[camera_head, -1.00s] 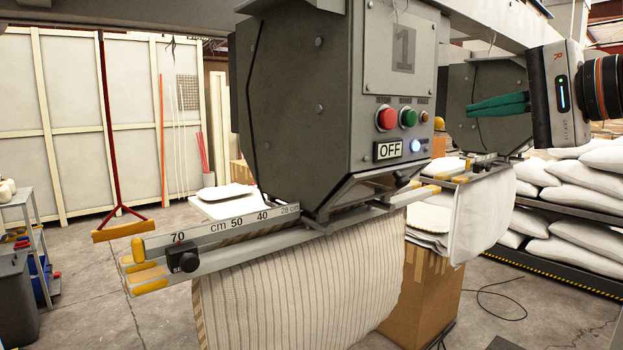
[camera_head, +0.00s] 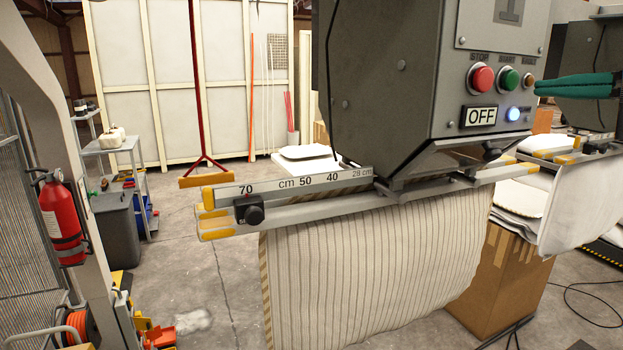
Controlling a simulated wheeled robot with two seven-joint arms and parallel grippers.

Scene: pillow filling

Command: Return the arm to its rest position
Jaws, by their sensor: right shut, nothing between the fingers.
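My right gripper (camera_head: 538,87) comes in from the right edge with its teal fingers shut and empty. Its tips appear just right of the small amber button (camera_head: 529,81) on the filling machine; contact cannot be told. Its wrist and arm lie outside the picture. The grey machine (camera_head: 400,110) carries a red button (camera_head: 481,78), a green button (camera_head: 508,80), an OFF display (camera_head: 480,116) and a lit blue-white lamp (camera_head: 513,113). A striped pillow cover (camera_head: 375,265) hangs under its ruler bar (camera_head: 290,187). My left gripper is not in view.
A second machine (camera_head: 590,60) stands behind at the right. A cardboard box (camera_head: 500,280) stands below, with white covers beside it. A fire extinguisher (camera_head: 62,218), a grey bin (camera_head: 115,228) and a shelf cart (camera_head: 110,150) are at left.

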